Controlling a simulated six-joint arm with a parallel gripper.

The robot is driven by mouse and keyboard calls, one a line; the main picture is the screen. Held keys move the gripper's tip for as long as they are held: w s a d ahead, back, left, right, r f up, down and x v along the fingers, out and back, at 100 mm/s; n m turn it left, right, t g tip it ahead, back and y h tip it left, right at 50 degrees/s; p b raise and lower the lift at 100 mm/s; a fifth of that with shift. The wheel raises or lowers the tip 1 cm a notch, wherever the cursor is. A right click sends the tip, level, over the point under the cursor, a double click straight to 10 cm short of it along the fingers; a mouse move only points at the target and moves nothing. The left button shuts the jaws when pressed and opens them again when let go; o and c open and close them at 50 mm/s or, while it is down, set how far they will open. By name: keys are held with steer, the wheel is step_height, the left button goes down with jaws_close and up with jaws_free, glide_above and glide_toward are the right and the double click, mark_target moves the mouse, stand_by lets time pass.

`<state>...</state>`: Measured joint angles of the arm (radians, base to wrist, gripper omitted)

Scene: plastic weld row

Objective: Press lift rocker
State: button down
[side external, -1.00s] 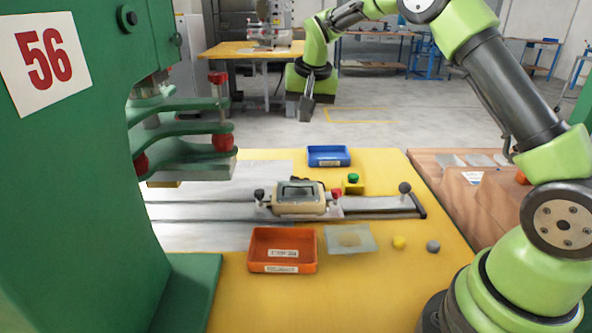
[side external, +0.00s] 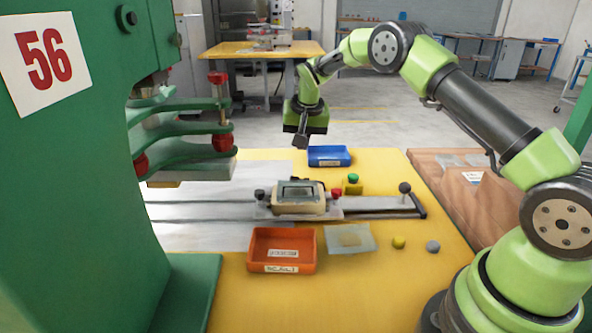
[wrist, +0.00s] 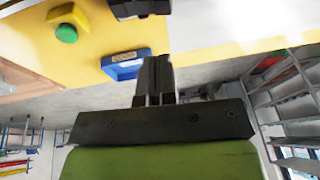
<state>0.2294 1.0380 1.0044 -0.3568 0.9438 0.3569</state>
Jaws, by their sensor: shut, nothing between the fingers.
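My gripper (side external: 301,143) hangs tilted near the far edge of the yellow table, at the upper left of the blue tray in the side view. Its dark fingers (wrist: 155,78) are shut and hold nothing in the wrist view. I cannot make out any part as the lift rocker for certain. A yellow box (side external: 352,188) with a green button (side external: 353,178) stands on the table, apart from my gripper; the button also shows in the wrist view (wrist: 66,33). The green press marked 56 (side external: 80,170) stands at the left, with its arms above the table.
The blue tray (side external: 329,156) lies closest to my gripper. A fixture (side external: 298,198) with red and dark knobs sits on a rail. An orange tray (side external: 282,250), a translucent sheet (side external: 349,239) and yellow and grey balls lie in front. Open floor lies behind the table.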

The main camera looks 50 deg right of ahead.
mark_target(292, 178)
steer(key=x, duration=0.5)
steer(key=a+x, duration=0.1)
steer(key=x, duration=0.2)
steer(key=shift+f, duration=0.55)
steer(key=shift+w+a+f, duration=0.3)
steer(key=shift+a+f, duration=0.05)
steer(key=shift+w+a+f, duration=0.3)
steer(key=shift+w+f, duration=0.05)
steer(key=shift+f, duration=0.35)
stand_by(0.6)
steer(key=v, duration=1)
stand_by(0.4)
